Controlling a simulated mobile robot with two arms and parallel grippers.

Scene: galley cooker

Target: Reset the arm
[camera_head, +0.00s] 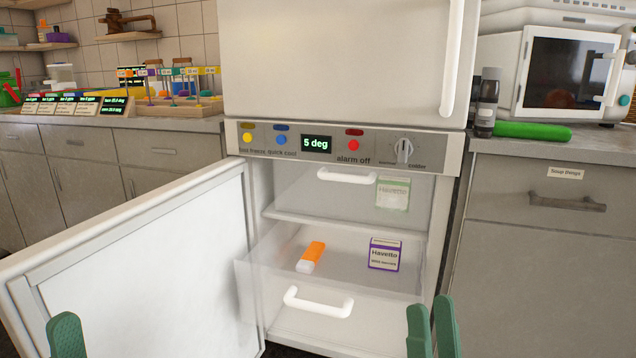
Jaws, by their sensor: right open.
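My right gripper (432,328) shows at the lower edge, in front of the fridge's right side. Its two green fingers stand a little apart, with nothing between them. One green finger of my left gripper (66,335) shows at the lower left, in front of the open fridge door (150,270). The rest of the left gripper is out of view. Neither gripper visibly holds anything. Most of both arms is hidden below the picture.
The fridge door stands open to the left. A clear drawer (345,295) is pulled out, holding an orange and white item (311,257) and a Havetto box (384,254). A greenish box (393,194) sits in the upper drawer (325,195). Counters flank the fridge.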

